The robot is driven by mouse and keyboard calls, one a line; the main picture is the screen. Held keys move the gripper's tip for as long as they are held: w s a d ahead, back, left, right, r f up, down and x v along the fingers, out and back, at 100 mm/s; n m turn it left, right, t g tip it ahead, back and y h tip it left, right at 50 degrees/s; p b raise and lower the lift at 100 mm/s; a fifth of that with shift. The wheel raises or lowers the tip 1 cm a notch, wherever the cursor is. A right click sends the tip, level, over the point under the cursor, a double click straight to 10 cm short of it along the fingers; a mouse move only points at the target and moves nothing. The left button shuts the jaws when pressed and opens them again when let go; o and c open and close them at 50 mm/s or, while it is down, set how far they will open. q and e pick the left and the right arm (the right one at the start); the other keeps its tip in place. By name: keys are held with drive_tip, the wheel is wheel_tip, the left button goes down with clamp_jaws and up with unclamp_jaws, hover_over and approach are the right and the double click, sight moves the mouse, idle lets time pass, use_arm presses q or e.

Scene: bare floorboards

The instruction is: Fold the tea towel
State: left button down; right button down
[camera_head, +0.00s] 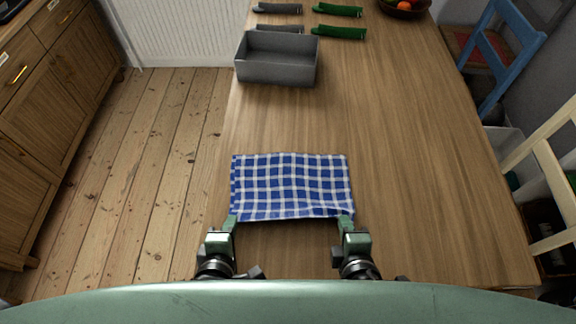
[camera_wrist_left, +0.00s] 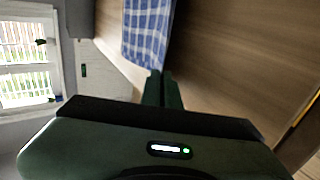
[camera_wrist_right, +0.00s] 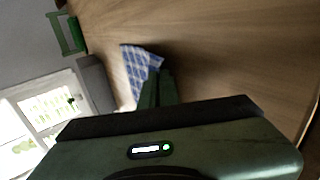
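The blue-and-white checked tea towel (camera_head: 290,184) lies as a rectangle on the wooden table, with its near edge slightly wavy. My left gripper (camera_head: 231,221) is at its near left corner, and my right gripper (camera_head: 346,221) is at its near right corner. In the left wrist view the towel (camera_wrist_left: 147,30) runs up to the closely set fingers (camera_wrist_left: 162,78). In the right wrist view the towel (camera_wrist_right: 138,65) narrows to the fingers (camera_wrist_right: 159,76). Both grippers look shut on the towel's corners; the pinched cloth itself is mostly hidden.
A grey open box (camera_head: 276,73) stands farther back on the table (camera_head: 410,150). Grey and green-handled items (camera_head: 338,32) and a fruit bowl (camera_head: 404,8) lie beyond it. The table is clear around the towel. Chairs (camera_head: 507,45) stand along the right side.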

use_arm(q)
drive_tip(key=c, duration=1.3)
unclamp_jaws()
use_arm(e)
drive_tip(key=c, duration=1.3)
unclamp_jaws()
